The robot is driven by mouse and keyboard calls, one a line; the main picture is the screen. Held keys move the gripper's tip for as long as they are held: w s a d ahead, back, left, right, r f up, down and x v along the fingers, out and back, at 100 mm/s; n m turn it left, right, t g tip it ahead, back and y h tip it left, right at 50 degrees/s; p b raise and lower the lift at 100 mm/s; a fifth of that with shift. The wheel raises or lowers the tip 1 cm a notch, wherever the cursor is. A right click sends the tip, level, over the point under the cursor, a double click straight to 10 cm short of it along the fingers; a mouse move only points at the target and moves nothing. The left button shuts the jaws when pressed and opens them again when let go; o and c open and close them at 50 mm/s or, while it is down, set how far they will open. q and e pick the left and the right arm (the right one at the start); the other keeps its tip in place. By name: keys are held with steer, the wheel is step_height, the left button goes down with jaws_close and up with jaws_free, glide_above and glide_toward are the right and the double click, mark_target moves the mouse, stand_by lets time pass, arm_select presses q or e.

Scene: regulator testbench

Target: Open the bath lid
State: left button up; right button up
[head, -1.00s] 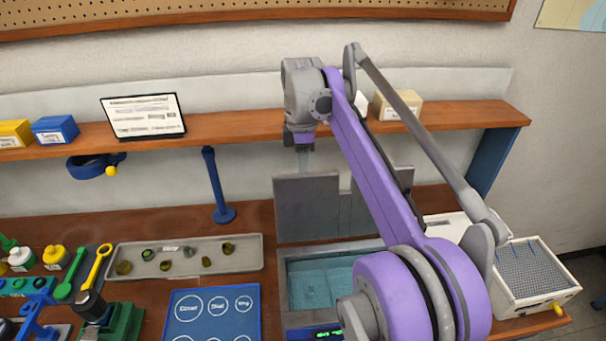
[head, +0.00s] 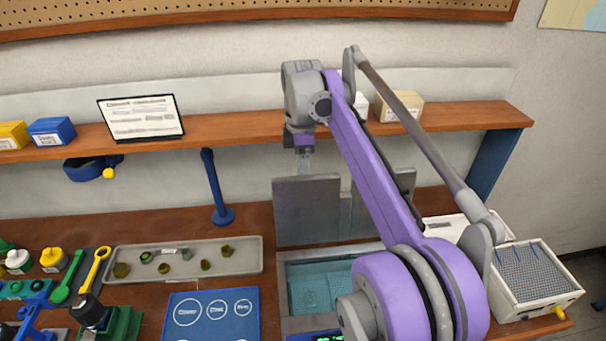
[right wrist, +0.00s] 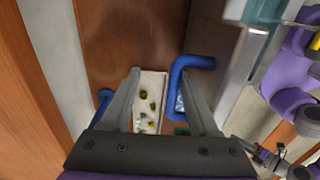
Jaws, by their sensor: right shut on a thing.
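The bath (head: 283,275) is a grey rectangular tank with teal water inside, at the lower centre of the head view. Its grey lid (head: 307,212) stands upright at the back edge, so the water is uncovered. My right gripper (head: 304,160) is at the lid's top edge, pointing down. In the right wrist view my right gripper (right wrist: 161,82) has the lid's blue handle (right wrist: 190,62) between its fingers, against the right-hand finger, and is shut on it. The handle is hidden in the head view. My purple right arm covers the bath's right side. My left gripper is not in view.
A shelf (head: 230,125) with a tablet (head: 141,117) and boxes runs behind the lid. A grey tray (head: 215,262) with small parts and a blue mat (head: 250,330) lie left of the bath. A white mesh-topped box (head: 535,275) stands at the right.

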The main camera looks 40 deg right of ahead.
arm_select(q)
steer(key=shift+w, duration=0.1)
arm_select(e)
steer(key=shift+w+r, duration=0.1)
steer(key=shift+r, duration=0.1)
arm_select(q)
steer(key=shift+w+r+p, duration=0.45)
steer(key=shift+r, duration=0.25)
arm_select(e)
step_height(320, 180, up, 10)
steer(key=shift+d+r, duration=0.15)
steer(key=shift+r, duration=0.1)
steer(key=shift+w, duration=0.2)
